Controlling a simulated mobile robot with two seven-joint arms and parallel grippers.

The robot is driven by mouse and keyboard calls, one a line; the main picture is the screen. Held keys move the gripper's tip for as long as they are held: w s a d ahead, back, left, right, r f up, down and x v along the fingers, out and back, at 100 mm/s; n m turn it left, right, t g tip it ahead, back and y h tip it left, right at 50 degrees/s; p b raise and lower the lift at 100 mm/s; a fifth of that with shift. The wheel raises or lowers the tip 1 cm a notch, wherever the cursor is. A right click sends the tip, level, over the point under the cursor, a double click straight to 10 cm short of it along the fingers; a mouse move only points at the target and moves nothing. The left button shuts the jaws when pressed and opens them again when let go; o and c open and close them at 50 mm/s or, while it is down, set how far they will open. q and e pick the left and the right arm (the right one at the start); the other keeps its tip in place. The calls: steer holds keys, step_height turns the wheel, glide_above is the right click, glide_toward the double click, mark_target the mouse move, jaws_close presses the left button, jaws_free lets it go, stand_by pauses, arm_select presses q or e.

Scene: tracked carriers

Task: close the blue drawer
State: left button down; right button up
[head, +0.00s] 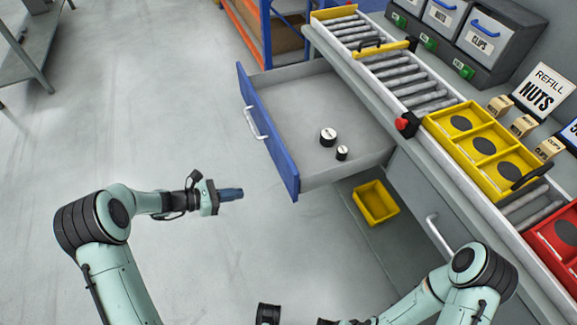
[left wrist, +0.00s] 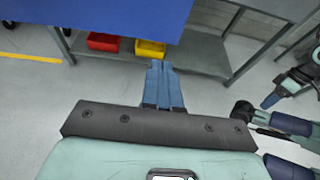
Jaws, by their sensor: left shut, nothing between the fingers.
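The blue drawer (head: 268,130) is pulled out from the workbench, its blue front and pale handle (head: 255,123) facing left in the head view. Two small black-and-white round pieces (head: 328,137) stand inside on its grey floor. My left gripper (head: 232,194) is shut and empty, in front of the drawer front and apart from it. In the left wrist view, its blue fingers (left wrist: 163,82) point toward the blue front (left wrist: 100,15) across the top. A blue-tipped gripper (left wrist: 271,101), apparently my right one, shows at the right there; its opening is unclear.
A yellow bin (head: 376,203) sits on a low shelf beneath the drawer. Above runs a roller track (head: 400,78) with a yellow carrier (head: 482,143) and a red one (head: 555,248). A closed grey drawer is to the right. Floor left of the drawer is clear.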

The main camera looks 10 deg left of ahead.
arm_select(q)
steer(key=w+r, duration=0.1)
glide_toward(286, 177)
steer(key=shift+t, duration=0.4)
steer(key=x, duration=0.3)
steer(key=b+x, duration=0.1)
steer(key=x, duration=0.1)
steer(key=shift+s+f, duration=0.2)
steer(key=shift+f, duration=0.2)
steer(key=shift+w+d, duration=0.45)
steer(key=shift+d, duration=0.15)
